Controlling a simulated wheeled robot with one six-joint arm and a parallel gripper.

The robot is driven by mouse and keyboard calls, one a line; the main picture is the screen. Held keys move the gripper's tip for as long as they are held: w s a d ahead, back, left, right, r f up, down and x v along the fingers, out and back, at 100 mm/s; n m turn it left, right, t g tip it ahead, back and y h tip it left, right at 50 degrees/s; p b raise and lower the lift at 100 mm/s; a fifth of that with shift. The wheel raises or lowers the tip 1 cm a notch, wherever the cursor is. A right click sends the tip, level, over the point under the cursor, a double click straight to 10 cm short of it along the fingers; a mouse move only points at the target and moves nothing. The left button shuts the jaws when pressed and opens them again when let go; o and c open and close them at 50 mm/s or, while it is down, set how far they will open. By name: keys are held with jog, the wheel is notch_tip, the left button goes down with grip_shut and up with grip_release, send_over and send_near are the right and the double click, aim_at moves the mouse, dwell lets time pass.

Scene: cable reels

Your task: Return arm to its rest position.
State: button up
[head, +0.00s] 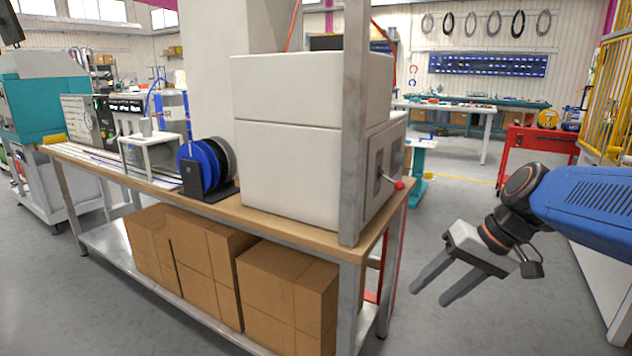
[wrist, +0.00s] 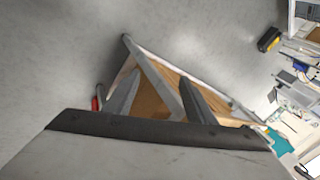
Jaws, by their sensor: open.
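My gripper (head: 442,288) is at the right of the head view, on the end of my blue arm. Its two grey fingers are apart, with nothing between them, and point down and to the left. It hangs in free air over the floor, to the right of the workbench (head: 372,238) and apart from it. In the wrist view the fingers (wrist: 156,95) point toward the floor and the bench's lower parts.
A large white box (head: 290,165) stands on the bench end beside a metal post (head: 353,130). Blue and black reels (head: 203,165) stand left of it. Cardboard boxes (head: 290,290) fill the lower shelf. A red cart (head: 535,150) and yellow fence (head: 608,100) stand behind my arm.

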jog(key=s+d+f+t+h, duration=0.1)
jog(key=s+d+f+h, duration=0.1)
jog(key=s, duration=0.4)
jog(key=s+d+f+t+h, duration=0.1)
jog(key=s+d+f+h, duration=0.2)
jog(key=s+f, duration=0.2)
jog(key=shift+s+d+n, duration=0.15)
jog(key=shift+s+n, duration=0.15)
jog(key=shift+s, duration=0.45)
jog(key=shift+c, duration=0.3)
